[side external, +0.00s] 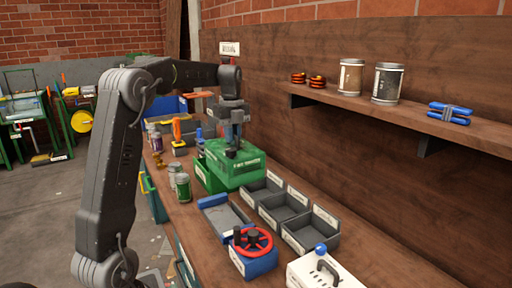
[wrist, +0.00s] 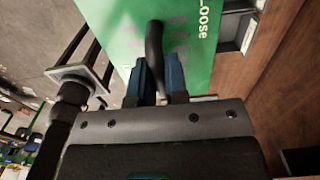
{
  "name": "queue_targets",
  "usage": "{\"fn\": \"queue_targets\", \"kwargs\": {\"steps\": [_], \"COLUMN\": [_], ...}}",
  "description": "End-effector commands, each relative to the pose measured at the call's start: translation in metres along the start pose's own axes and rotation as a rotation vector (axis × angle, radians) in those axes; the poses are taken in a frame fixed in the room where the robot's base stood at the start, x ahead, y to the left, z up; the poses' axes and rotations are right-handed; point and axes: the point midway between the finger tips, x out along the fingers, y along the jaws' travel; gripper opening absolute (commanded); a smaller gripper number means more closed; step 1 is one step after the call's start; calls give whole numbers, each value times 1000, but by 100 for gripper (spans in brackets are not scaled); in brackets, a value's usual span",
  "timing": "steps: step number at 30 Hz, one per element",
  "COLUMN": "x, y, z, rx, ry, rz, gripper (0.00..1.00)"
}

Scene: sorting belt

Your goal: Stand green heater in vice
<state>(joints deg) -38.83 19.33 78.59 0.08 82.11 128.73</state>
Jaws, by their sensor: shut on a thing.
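A green box-shaped thing with white lettering, which I take for the green heater (side external: 240,172), is below my gripper (side external: 232,150) in the side view. The wrist view shows its green face (wrist: 185,35) with the word "Loose" and a dark curved handle (wrist: 154,45). My gripper's blue fingers (wrist: 161,82) are shut on this handle. Whether the green thing touches the bench is hidden. Nearer the side camera, a blue block with a red handwheel (side external: 252,250) and a blue-ended grey bed (side external: 228,214) may be the vice. I cannot tell whether they are one piece.
Grey open bins (side external: 285,213) stand right of the green thing. Lidded jars (side external: 182,187) and an orange-handled tool (side external: 177,134) stand to its left. A white box with a handle (side external: 322,274) is at the front. A wall shelf (side external: 440,122) holds tins.

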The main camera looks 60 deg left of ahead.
Motion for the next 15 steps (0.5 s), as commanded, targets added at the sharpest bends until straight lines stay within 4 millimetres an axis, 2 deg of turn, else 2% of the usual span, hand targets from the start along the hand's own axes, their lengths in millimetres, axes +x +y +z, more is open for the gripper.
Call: {"fn": "queue_targets", "kwargs": {"steps": [1, 3, 8, 9, 15], "x": [-1, 0, 2, 12, 42], "y": [4, 9, 20, 19, 18], "z": [15, 30, 57, 54, 53], "rx": [-5, -4, -2, 2, 2], "ry": [-1, -2, -2, 1, 0], "rz": [-4, -4, -4, -1, -2], "gripper": [0, 0, 0, 0, 0]}}
